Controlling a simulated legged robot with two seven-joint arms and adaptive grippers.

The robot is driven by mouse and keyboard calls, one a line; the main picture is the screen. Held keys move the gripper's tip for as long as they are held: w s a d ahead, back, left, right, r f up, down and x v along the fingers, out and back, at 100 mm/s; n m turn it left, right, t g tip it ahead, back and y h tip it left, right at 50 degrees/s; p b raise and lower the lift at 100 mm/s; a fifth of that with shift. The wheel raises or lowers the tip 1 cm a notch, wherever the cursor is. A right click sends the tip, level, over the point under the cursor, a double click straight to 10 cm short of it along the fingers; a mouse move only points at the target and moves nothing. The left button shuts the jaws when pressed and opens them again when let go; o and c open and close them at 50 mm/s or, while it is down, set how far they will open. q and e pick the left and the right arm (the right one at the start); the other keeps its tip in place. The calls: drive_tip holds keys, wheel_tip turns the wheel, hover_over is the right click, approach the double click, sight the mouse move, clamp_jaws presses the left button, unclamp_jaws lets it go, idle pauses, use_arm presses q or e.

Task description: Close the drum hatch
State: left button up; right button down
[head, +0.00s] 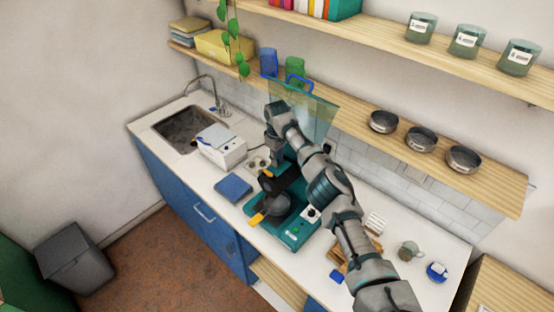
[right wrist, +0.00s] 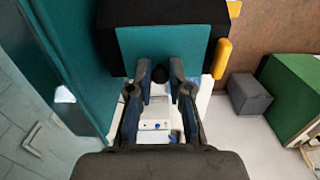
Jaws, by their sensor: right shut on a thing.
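The teal machine (head: 290,235) stands on the white counter, with a dark round tray and an orange lever (head: 257,219) at its front. Its black drum (head: 282,188) is partly hidden by my right arm. In the right wrist view, a teal block (right wrist: 165,48) with black sides and an orange handle (right wrist: 222,58) fills the top. My right gripper (right wrist: 160,73) is shut on a small black knob (right wrist: 158,77) just below that block. In the head view my forearm covers much of the area behind the machine. How far the hatch stands open cannot be told. My left gripper is not in view.
A clear teal panel (head: 315,112) stands behind my arm. A white box (head: 222,150) and a blue pad (head: 233,187) lie left of the machine. Shelves with jars (head: 467,42) and bowls (head: 420,139) hang above.

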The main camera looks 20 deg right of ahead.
drive_tip(key=shift+s+f, duration=0.15)
drive_tip(key=shift+f, duration=0.15)
drive_tip(key=c, duration=1.1)
unclamp_jaws()
drive_tip(key=shift+d+r, duration=0.1)
drive_tip(key=shift+w+r, duration=0.2)
drive_tip(key=shift+r, duration=0.05)
wheel_tip(320, 180, up, 7)
drive_tip(key=shift+w+f, duration=0.1)
drive_tip(key=shift+w, duration=0.05)
drive_tip(key=shift+f, duration=0.1)
